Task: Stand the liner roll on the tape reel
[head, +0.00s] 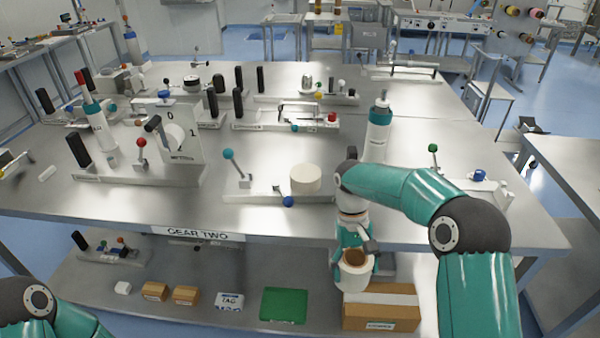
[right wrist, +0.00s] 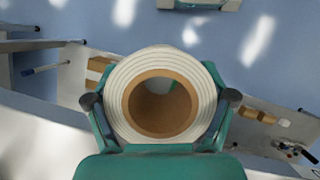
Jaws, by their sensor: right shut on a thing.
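The liner roll (head: 355,277) is a white roll with a brown core, low in front of the table's front edge in the head view. My right gripper (head: 356,260) is shut on it. In the right wrist view the liner roll (right wrist: 122,95) sits between the two fingers, its open core facing the camera. A plain cream cylinder (head: 305,179) stands on the table top behind the front edge; it may be the tape reel, but I cannot tell for sure. The held roll is apart from it, lower and to its right. My left gripper is out of view.
The steel table (head: 330,222) carries lever fixtures and a teal-and-white bottle (head: 378,135) behind my right arm. On the lower shelf (head: 115,304) are small boxes, a green tray (head: 284,305) and a cardboard box (head: 380,315) just below the held roll.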

